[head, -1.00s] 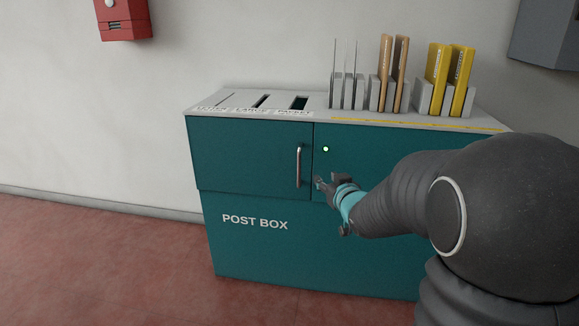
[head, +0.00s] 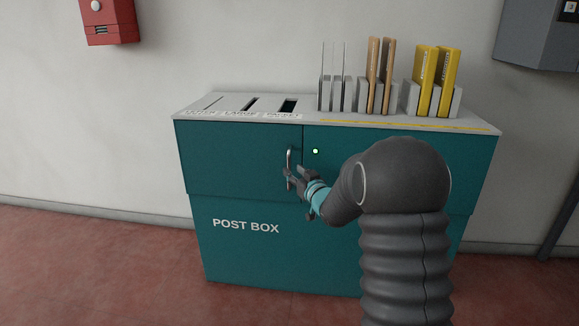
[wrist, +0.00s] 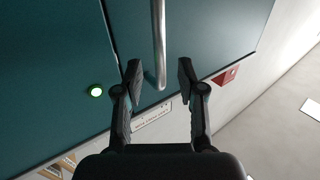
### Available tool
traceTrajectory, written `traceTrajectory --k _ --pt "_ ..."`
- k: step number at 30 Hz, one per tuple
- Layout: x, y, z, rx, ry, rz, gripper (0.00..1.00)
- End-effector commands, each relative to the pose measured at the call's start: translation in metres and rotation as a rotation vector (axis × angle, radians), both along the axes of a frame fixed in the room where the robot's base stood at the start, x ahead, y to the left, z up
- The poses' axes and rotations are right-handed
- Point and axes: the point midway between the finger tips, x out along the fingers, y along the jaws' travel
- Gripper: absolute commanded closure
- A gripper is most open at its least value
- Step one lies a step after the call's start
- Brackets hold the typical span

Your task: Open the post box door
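The teal post box (head: 243,250) stands against the wall. Its left door (head: 230,155) is closed, level with the panel beside it. A vertical metal handle (head: 289,160) is at that door's right edge. My gripper (head: 295,177) is at the lower part of the handle and hides some of it. In the wrist view, my gripper (wrist: 159,72) is open, with one finger on each side of the handle (wrist: 158,40). Gaps show between the bar and both fingers. I cannot tell how deep the bar sits between them.
A lit round light (head: 315,151) is on the right panel (head: 400,134). The box's top has slots (head: 250,104) at left and racks with grey, brown and yellow parcels (head: 425,68) at right. A red wall box (head: 108,22) hangs at upper left. Floor at left is clear.

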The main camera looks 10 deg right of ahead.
Motion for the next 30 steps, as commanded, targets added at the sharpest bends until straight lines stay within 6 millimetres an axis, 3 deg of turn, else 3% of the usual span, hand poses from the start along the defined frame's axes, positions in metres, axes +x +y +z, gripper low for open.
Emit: traceTrajectory --k 3,9,20,21,25,26,30 --pt "0.019 0.006 0.000 0.000 0.000 0.001 0.61" --pt "0.038 0.011 0.000 0.000 0.000 0.000 0.61" --pt "0.043 0.012 0.000 0.000 0.000 -0.001 0.61" --pt "0.043 0.012 0.000 0.000 0.000 -0.001 0.63" --pt "0.043 0.012 0.000 0.000 0.000 -0.001 0.96" --pt "0.043 0.012 0.000 0.000 0.000 -0.001 1.00" --pt "0.043 0.012 0.000 0.000 0.000 -0.001 1.00"
